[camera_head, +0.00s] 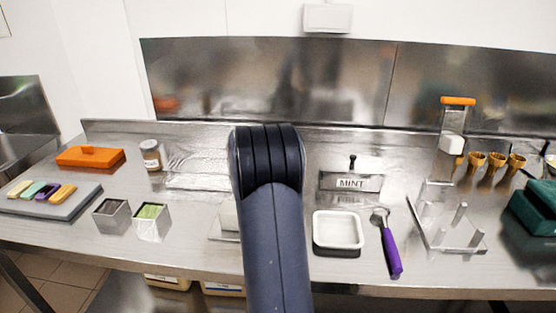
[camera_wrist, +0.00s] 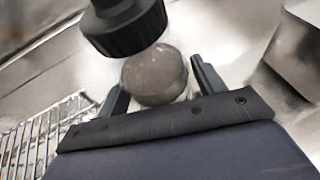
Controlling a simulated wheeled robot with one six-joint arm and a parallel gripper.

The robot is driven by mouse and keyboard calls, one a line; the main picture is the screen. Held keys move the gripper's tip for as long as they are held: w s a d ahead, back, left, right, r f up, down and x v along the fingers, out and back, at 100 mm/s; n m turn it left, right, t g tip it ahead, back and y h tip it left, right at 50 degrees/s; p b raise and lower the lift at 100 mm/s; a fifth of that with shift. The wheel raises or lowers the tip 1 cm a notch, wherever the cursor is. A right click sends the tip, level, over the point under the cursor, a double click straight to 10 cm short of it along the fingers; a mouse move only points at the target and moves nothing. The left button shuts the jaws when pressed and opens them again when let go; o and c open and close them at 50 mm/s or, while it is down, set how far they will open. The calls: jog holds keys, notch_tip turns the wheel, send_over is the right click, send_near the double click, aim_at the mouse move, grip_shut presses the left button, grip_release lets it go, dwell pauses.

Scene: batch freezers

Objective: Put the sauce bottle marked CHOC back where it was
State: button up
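In the wrist view a sauce bottle with a black cap (camera_wrist: 125,28) and a rounded grey-brown body (camera_wrist: 155,75) sits between the two dark fingers of my gripper (camera_wrist: 160,88). The fingers are apart and look closed against its sides. The cap points to the upper left and the bottle looks tilted in the picture. No CHOC mark can be read. In the head view my arm hides the gripper and the bottle.
A wire rack (camera_wrist: 42,138) and a metal container (camera_wrist: 298,50) flank my gripper.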

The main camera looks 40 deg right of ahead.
jog(key=shift+o, duration=0.6)
jog(key=shift+r, duration=0.25)
jog(key=v, duration=1.2)
jog(key=shift+f, duration=0.15)
